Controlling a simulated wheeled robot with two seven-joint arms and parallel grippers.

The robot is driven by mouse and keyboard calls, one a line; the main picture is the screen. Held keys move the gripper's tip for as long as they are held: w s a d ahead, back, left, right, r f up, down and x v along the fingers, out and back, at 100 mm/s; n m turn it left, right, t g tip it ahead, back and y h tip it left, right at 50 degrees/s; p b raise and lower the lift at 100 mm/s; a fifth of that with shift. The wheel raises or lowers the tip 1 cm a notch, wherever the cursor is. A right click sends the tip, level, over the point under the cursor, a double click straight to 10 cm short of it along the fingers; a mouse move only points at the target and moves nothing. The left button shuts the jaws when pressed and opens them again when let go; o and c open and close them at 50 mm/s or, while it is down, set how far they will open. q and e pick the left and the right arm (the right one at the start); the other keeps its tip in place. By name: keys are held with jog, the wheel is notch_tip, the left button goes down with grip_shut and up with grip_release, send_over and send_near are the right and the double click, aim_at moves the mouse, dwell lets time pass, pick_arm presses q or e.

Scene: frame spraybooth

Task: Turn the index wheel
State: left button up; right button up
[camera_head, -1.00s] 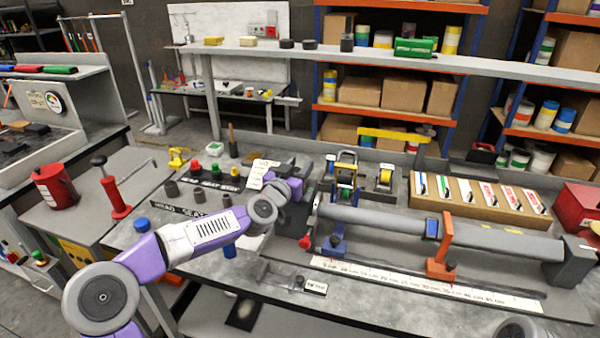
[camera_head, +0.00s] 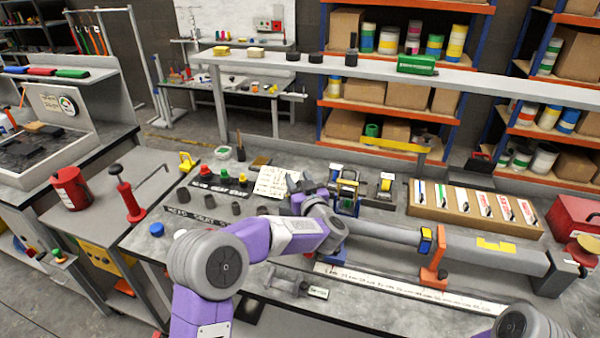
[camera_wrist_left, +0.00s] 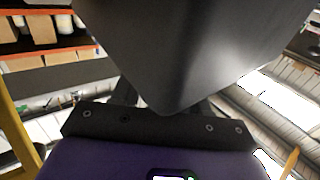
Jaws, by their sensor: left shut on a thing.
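My left gripper (camera_head: 305,185) is at the left end of the long grey tube fixture (camera_head: 385,232), behind my purple and white forearm. It is shut on a dark grey part (camera_wrist_left: 195,45), which fills the upper middle of the left wrist view at close range. The fingers are mostly hidden by this part. I cannot tell whether it is the index wheel, as my arm covers the left end of the fixture. My right gripper is not in view.
A white ruler strip (camera_head: 420,288) lies in front of the tube. Tape dispensers (camera_head: 345,190) stand close to the left gripper. Dark cylinders (camera_head: 210,201) and a white sheet (camera_head: 270,183) lie to its left.

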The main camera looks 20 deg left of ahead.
pick_arm(q)
jog(key=shift+a+n+g+y+p, duration=0.1)
jog(key=shift+n+g+y+p, duration=0.55)
jog(key=shift+n+g+y, duration=0.2)
jog(key=shift+s+f, duration=0.1)
jog(key=o, duration=0.9)
jog(key=shift+s+d, duration=0.15)
jog(key=shift+d, duration=0.05)
jog(key=v, duration=0.7)
jog(key=shift+p, duration=0.3)
